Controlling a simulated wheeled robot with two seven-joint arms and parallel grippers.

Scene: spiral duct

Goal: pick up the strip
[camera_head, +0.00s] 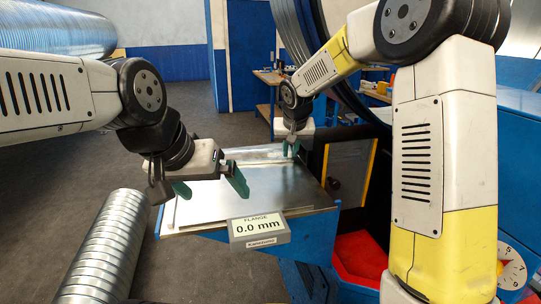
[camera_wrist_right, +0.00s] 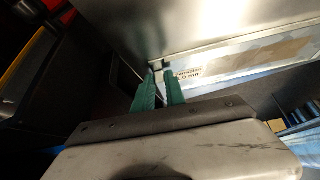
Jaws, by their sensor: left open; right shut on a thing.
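The strip (camera_head: 258,156) is a flat, shiny metal piece along the far end of the work table. In the right wrist view the strip (camera_wrist_right: 245,64) carries a printed label, partly legible. My right gripper (camera_head: 290,151) is at the strip's right end; in the right wrist view its green fingers (camera_wrist_right: 160,80) are shut on the strip's near corner. I cannot tell whether the strip is lifted off the surface. My left gripper (camera_head: 210,187) is open and empty above the left part of the table, its green fingers wide apart.
A bare metal sheet (camera_head: 255,190) covers the table top. A display reading FLANGE 0.0 mm (camera_head: 259,229) is at the front edge. A spiral duct (camera_head: 105,250) lies at the lower left. A red bin (camera_head: 360,258) stands at right. Open floor lies left.

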